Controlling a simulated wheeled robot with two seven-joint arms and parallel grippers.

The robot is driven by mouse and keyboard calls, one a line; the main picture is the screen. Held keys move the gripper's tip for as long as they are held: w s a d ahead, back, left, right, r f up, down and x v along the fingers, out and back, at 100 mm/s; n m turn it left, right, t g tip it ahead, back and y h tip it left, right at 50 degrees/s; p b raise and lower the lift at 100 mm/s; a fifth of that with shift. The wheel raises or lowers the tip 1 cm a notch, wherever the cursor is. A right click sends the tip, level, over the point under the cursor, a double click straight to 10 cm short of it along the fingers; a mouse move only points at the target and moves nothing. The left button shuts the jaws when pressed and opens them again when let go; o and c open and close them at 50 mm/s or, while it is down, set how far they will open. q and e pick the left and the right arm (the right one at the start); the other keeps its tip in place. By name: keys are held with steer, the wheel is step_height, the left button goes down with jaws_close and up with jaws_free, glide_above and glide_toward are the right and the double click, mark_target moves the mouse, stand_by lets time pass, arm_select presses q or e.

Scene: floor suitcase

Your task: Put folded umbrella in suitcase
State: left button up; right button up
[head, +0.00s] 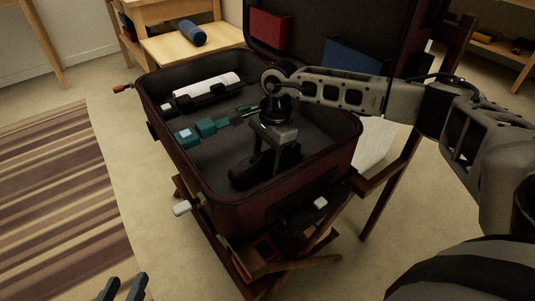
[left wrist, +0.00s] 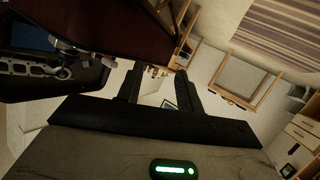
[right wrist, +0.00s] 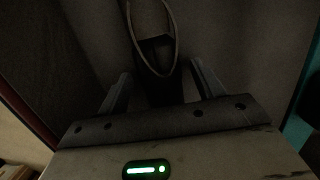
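The open dark red suitcase (head: 230,203) rests on a wooden folding stand. A black object that looks like the folded umbrella (head: 250,172) lies on its floor near the front. In the right wrist view, the umbrella (right wrist: 160,55) shows a thin strap loop at its end. My right gripper (head: 272,158) is inside the suitcase, pointing down over the umbrella. Its fingers (right wrist: 160,85) stand apart on either side of the umbrella, with narrow dark gaps visible. My left gripper (head: 124,289) is open and empty, outside the suitcase at the lower left; its fingers also show in the left wrist view (left wrist: 160,85).
A white roll (head: 207,84) in a black holder and a teal item (head: 198,131) lie in the suitcase. The raised lid has a red pocket (head: 270,28) and a blue pocket (head: 350,57). A blue roll (head: 193,33) lies on a wooden bench (head: 165,50) behind.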

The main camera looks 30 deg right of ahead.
steer(key=shift+r+p, duration=0.3)
steer(key=shift+r, duration=0.35)
arm_select(q)
steer(key=f+p, duration=0.1)
steer(key=a+f+g+y+p, duration=0.1)
steer(key=shift+f+g+p, duration=0.25)
steer(key=shift+g+p, duration=0.05)
arm_select(e)
step_height(320, 180, up, 11)
steer(key=d, duration=0.1)
steer(key=shift+d, duration=0.4)
arm_select(q)
steer(key=shift+r, duration=0.1)
